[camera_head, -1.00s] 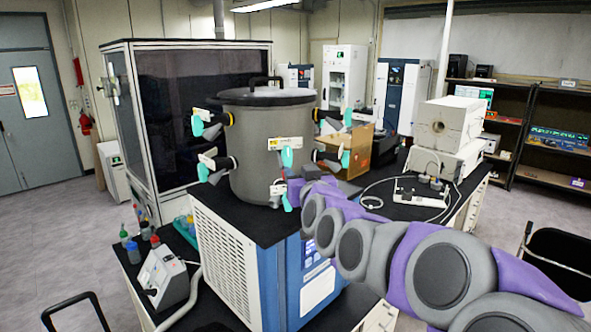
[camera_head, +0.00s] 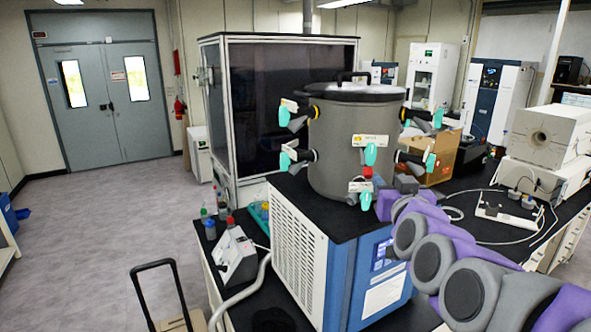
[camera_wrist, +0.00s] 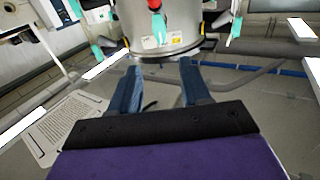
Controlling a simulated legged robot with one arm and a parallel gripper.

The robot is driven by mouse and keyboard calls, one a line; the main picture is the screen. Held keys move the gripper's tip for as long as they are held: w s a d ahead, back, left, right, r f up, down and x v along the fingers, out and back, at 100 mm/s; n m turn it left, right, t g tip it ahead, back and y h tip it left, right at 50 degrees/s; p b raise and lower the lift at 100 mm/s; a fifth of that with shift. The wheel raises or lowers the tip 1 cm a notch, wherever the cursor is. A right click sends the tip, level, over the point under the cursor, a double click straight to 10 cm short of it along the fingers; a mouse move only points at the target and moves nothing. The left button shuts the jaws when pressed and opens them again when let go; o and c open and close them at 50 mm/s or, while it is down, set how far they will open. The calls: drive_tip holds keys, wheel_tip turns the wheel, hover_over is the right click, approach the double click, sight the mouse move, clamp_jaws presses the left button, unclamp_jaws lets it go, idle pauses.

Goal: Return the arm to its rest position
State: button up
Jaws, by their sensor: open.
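My arm, in purple and grey, reaches in from the lower right of the head view toward the freeze dryer's grey drum (camera_head: 345,140). My gripper shows in the wrist view (camera_wrist: 160,90) with its two blue fingers apart and nothing between them. The drum's lower part (camera_wrist: 165,18) is just beyond the fingertips there, with a red-tipped valve (camera_wrist: 157,6) on it. In the head view the gripper end is near the drum's lower right side, by a valve with a turquoise handle (camera_head: 366,200). Whether it touches the drum I cannot tell.
The drum stands on a blue and white base unit (camera_head: 300,255). A cardboard box (camera_head: 440,160) and a white instrument (camera_head: 550,140) are behind and to the right. A black-handled cart (camera_head: 155,285) stands at front left. Open floor (camera_head: 95,230) lies at left, toward grey double doors (camera_head: 108,90).

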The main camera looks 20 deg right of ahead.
drive_tip(key=w+a+f+n+g+y+b, duration=0.1)
drive_tip(key=a+f+n+g+y+b, duration=0.4)
drive_tip(key=a+f, duration=0.85)
drive_tip(key=s+a+f+g+y, duration=0.35)
drive_tip(key=s+a+f, duration=0.35)
drive_tip(key=a+f, duration=0.4)
drive_tip(key=s+a+f+g+b, duration=0.2)
drive_tip(key=s+f+g, duration=0.2)
drive_tip(key=s, duration=0.6)
drive_tip(key=s+a+f+g+b, duration=0.1)
drive_tip(key=s+f+g, duration=0.4)
drive_tip(key=s, duration=0.6)
wheel_tip(320, 180, down, 2)
drive_tip(key=shift+s+a+f+h+b, duration=0.15)
drive_tip(key=shift+a+f+h+b, duration=0.15)
drive_tip(key=shift+a, duration=0.4)
drive_tip(key=shift+d+g, duration=0.1)
drive_tip(key=shift+g, duration=0.15)
